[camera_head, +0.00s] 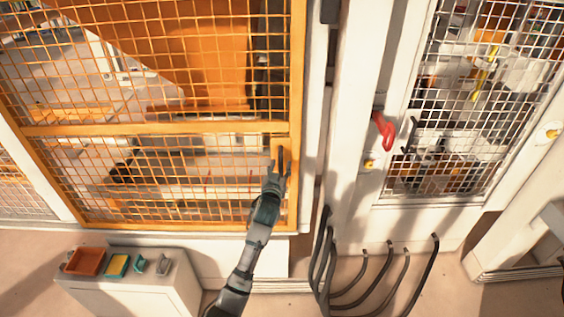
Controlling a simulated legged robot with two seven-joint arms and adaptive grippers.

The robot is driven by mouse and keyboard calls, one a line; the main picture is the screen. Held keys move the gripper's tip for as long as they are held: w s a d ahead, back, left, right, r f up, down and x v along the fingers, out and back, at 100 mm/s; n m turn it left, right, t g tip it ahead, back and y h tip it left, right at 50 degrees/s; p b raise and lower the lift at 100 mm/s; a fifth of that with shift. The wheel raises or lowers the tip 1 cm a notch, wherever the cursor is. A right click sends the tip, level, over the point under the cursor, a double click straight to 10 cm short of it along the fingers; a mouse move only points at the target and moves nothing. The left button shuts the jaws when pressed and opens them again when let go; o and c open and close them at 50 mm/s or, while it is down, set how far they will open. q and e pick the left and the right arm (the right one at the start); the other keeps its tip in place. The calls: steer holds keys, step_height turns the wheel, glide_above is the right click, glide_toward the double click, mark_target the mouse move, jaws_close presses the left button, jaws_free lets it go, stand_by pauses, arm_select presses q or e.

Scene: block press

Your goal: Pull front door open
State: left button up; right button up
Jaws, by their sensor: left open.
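The front door (210,128) is an orange-framed wire mesh door in the upper left. It looks closed within its frame. A dark upright handle (281,158) sits on an orange plate near its right edge. My left gripper (277,174) is open at the lower part of the handle. I cannot tell whether its fingers are around the handle or only beside it. My left arm reaches up from the bottom of the view. My right gripper is out of view.
A white cabinet (130,292) at the lower left bears an orange tray (85,261) and small green and yellow items. To the right stand a white mesh panel (470,100) with a red handle (384,130). Several dark cables (350,290) curve near the floor.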

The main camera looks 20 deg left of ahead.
arm_select(q)
steer(key=shift+w+a, duration=0.25)
steer(key=shift+w, duration=0.4)
steer(key=shift+w+a, duration=0.2)
steer(key=shift+w, duration=0.4)
steer(key=shift+d, duration=0.15)
steer(key=shift+c, duration=0.6)
steer(key=shift+d, duration=0.15)
steer(key=c, duration=0.4)
jaws_close()
